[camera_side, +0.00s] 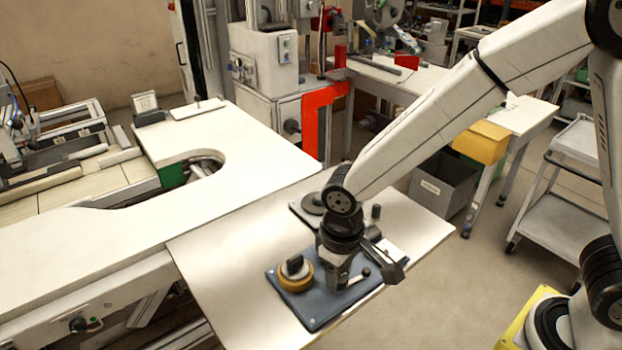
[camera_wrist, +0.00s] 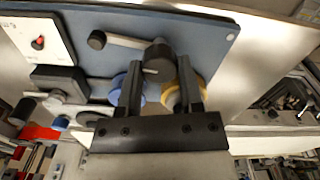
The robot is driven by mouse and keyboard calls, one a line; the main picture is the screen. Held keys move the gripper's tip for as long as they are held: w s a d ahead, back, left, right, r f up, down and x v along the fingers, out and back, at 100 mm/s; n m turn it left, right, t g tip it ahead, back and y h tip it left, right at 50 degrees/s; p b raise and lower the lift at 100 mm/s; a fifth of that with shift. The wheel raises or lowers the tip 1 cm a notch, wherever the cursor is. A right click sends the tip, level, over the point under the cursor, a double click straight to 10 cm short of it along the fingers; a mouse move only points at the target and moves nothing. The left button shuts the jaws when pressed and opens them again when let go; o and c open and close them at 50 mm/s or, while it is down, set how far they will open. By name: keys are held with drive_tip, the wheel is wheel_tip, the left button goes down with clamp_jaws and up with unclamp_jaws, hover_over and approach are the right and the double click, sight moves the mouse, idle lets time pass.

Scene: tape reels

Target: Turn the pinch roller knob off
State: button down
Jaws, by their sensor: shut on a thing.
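The dark round knob (camera_wrist: 158,58), which I take for the pinch roller knob, stands on the blue-grey plate (camera_wrist: 205,30) in the wrist view. My gripper (camera_wrist: 160,78) has one finger on each side of it and is shut on it. In the side view my gripper (camera_side: 337,284) points down over the plate (camera_side: 318,316), and its body hides the knob there. A lever (camera_wrist: 125,41) with a black end extends to the left of the knob.
A yellow reel (camera_wrist: 198,88) is close beside the right finger and a blue reel (camera_wrist: 118,82) beside the left one. A white panel with a red button (camera_wrist: 38,43) is at the plate's left. The white table (camera_side: 220,270) is clear left of the plate.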

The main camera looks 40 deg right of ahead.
idle(0.3)
drive_tip(key=shift+c, duration=1.2)
unclamp_jaws()
drive_tip(key=shift+r, duration=0.15)
drive_tip(key=shift+r, duration=3.8)
drive_tip(key=s+d+f+m+t, duration=0.1)
drive_tip(key=d+f, duration=0.1)
drive_tip(key=d, duration=0.3)
drive_tip(key=s+d+f, duration=0.1)
drive_tip(key=d, duration=0.5)
drive_tip(key=s+d+f+m+t, duration=0.1)
drive_tip(key=s+d+f, duration=0.1)
drive_tip(key=d, duration=0.4)
drive_tip(key=shift+f+m+t, duration=0.3)
drive_tip(key=shift+f, duration=0.05)
